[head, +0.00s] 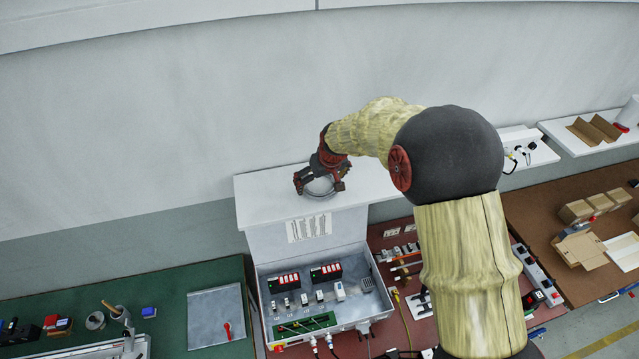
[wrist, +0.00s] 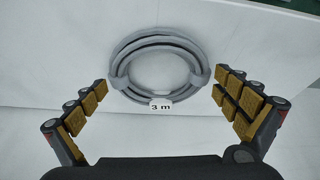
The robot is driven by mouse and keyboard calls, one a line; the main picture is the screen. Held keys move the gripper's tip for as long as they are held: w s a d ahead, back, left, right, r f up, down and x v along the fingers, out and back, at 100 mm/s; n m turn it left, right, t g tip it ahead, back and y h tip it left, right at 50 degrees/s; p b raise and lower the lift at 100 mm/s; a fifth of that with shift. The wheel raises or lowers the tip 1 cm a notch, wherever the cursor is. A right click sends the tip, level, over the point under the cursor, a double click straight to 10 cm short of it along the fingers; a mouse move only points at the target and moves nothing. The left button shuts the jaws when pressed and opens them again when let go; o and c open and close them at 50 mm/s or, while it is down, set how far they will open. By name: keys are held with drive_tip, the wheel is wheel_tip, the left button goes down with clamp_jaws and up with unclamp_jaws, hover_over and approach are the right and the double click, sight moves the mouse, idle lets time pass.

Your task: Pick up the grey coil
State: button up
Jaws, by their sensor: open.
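The grey coil (wrist: 125,50) lies on a white surface in the wrist view, with a white "3 m" tag on its near side. In the head view the coil (head: 319,194) shows on the white top above the grey electrical box, partly hidden by my gripper (head: 320,184). In the wrist view my gripper (wrist: 163,112) is open, its yellow-padded fingers spread to the left and right. The coil appears ahead of and between the fingers, and nothing is held. Whether a finger touches it cannot be told.
The white top (head: 265,198) has free room left of the coil. The open electrical box (head: 318,290) stands just in front and below. A pale wall (head: 150,110) rises behind. A green bench (head: 170,300) lies left and a brown bench (head: 560,245) with cardboard boxes right.

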drive_tip(key=c, duration=1.1)
drive_tip(key=shift+r, duration=0.1)
drive_tip(key=shift+c, duration=0.2)
